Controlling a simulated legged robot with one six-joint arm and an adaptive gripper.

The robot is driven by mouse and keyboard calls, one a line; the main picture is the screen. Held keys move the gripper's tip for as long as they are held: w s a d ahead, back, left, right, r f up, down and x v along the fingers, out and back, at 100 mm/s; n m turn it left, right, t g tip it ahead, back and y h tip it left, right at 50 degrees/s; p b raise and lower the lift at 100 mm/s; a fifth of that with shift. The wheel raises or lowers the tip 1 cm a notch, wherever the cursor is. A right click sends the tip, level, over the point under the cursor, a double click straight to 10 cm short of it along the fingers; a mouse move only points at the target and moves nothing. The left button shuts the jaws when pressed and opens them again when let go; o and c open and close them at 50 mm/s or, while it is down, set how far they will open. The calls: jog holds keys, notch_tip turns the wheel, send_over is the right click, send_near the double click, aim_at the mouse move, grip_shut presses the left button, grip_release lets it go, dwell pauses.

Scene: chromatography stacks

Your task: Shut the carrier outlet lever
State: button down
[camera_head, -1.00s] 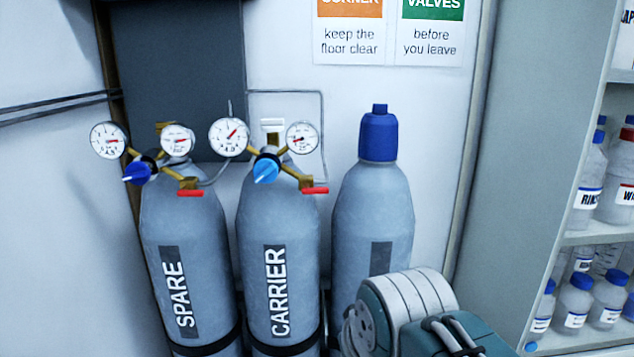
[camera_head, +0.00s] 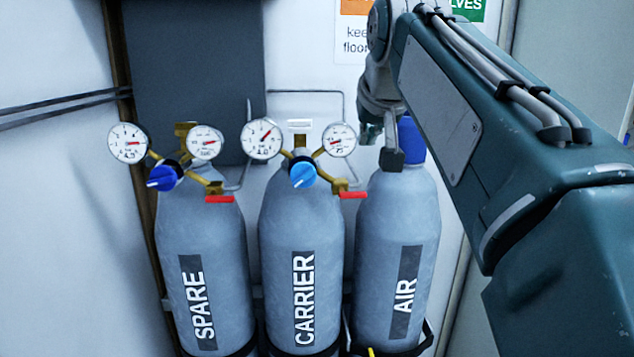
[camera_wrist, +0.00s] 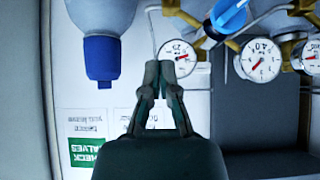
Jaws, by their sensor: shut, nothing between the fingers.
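The carrier outlet lever (camera_head: 353,195) is a small red handle, lying level at the end of the brass outlet on the right of the carrier regulator. The grey carrier cylinder (camera_head: 303,225) stands upright in the middle. My gripper (camera_head: 391,160) is shut and empty, pointing down in front of the air cylinder's shoulder, to the right of and a little above the lever in the head view. In the upside-down wrist view, my gripper's closed fingertips (camera_wrist: 167,70) overlap the edge of the carrier's right gauge (camera_wrist: 177,57). The red lever is not visible there.
The spare cylinder (camera_head: 202,235), with its own red lever (camera_head: 219,199), stands at left. The blue-capped air cylinder (camera_head: 405,255) stands at right. The carrier's light blue knob (camera_head: 303,174) and gauges crowd the lever's left. A thin tube (camera_head: 345,115) runs behind.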

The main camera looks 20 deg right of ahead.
send_over(353, 195)
notch_tip(353, 195, down, 7)
jog(key=f, duration=0.4)
jog(key=shift+s+d, duration=0.35)
jog(key=shift+s, duration=0.05)
jog(key=shift+d, duration=0.2)
